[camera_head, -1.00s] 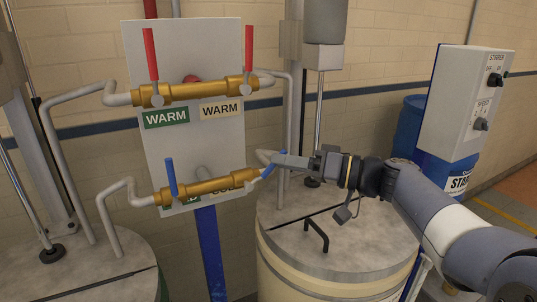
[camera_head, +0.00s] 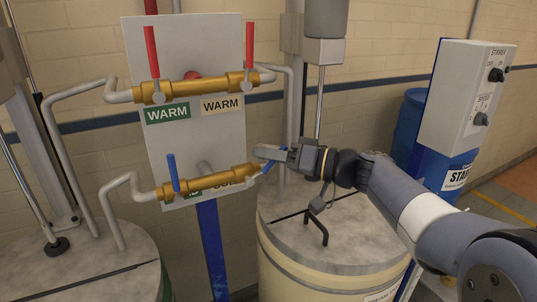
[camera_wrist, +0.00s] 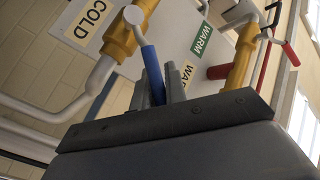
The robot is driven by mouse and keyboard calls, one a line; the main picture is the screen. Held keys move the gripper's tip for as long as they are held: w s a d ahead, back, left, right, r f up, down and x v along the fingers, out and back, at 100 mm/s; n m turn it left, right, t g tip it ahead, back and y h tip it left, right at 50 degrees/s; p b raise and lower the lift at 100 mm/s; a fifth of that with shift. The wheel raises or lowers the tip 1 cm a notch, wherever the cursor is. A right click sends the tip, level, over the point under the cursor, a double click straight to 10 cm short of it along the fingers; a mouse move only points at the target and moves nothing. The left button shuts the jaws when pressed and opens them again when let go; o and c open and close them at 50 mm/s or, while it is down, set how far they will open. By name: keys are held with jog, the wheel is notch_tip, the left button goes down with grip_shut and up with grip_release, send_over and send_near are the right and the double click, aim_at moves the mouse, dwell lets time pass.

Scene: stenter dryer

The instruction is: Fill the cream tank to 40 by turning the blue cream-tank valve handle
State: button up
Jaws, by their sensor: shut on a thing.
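The blue cream-tank valve handle (camera_head: 267,168) is at the right end of the lower brass pipe (camera_head: 215,182), leaning up and to the right. My gripper (camera_head: 268,153) is at its upper end, mostly covering it. In the wrist view the blue handle (camera_wrist: 152,70) runs down between my two grey fingers, which are shut on it. The cream tank (camera_head: 285,260) stands below, with a grey lid and a black lid handle. The front label is cut off by the picture edge. No level reading can be made out.
A second blue handle (camera_head: 172,172) stands upright at the lower pipe's left end. Two red handles (camera_head: 249,45) are on the upper WARM pipe. A green-walled tank (camera_head: 168,285) is at left. A stirrer control box (camera_head: 465,100) and blue barrel (camera_head: 410,125) are at right.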

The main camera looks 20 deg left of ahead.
aim_at(250, 179)
grip_shut()
jog(key=s+a+n+h+b, duration=0.1)
jog(key=s+r+n+t+h+b, duration=0.1)
jog(key=n+h, duration=0.1)
jog(key=s+a+n+h+b, duration=0.1)
jog(key=shift+s+a+r+t+h, duration=0.15)
jog(key=shift+a+r+t+h, duration=0.15)
jog(key=shift+t+h, duration=0.1)
jog(key=shift+s+a+n+t+h, duration=0.3)
jog(key=shift+s+n+t+h, duration=0.1)
jog(key=shift+n+h, duration=0.2)
jog(key=shift+f, duration=0.1)
dwell(0.5)
